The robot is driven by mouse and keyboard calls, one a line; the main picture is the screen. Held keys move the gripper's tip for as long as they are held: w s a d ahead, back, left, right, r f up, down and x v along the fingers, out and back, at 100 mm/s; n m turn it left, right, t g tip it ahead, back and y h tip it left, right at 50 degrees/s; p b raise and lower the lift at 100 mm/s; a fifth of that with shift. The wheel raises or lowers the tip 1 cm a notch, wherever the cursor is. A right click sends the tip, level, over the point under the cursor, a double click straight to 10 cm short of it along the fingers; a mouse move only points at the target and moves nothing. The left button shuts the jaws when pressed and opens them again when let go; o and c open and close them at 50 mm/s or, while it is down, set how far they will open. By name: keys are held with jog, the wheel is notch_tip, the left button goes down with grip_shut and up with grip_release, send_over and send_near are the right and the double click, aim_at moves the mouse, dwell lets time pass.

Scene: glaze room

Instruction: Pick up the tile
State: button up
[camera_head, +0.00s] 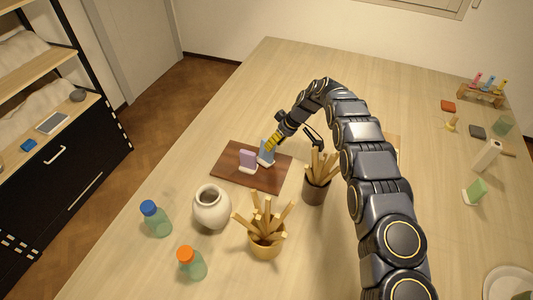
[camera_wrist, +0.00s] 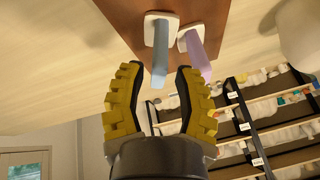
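A light blue tile (camera_head: 266,150) stands upright in a white foot on a dark wooden board (camera_head: 225,172). A purple tile (camera_head: 247,159) in a similar white foot stands just left of it. My gripper (camera_head: 268,143) is at the blue tile, reaching in from the upper right, and partly covers it. In the wrist view my gripper (camera_wrist: 158,68) is open, and the blue tile (camera_wrist: 160,65) reaches in between its yellow fingers, with a gap on both sides. The purple tile (camera_wrist: 198,55) is beside the right finger, outside the grip.
A white vase (camera_head: 211,208), a blue-capped bottle (camera_head: 156,220), an orange-capped bottle (camera_head: 191,264) and two pots of wooden sticks (camera_head: 267,242) (camera_head: 317,188) stand in front of the board. A green tile (camera_head: 476,190) stands far right. The table behind the board is clear.

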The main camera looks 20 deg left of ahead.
aim_at(261, 156)
jog(key=shift+a+x, duration=0.25)
jog(key=shift+x, duration=2.65)
jog(key=shift+w+r, duration=0.1)
jog(key=shift+w, duration=0.05)
grip_shut()
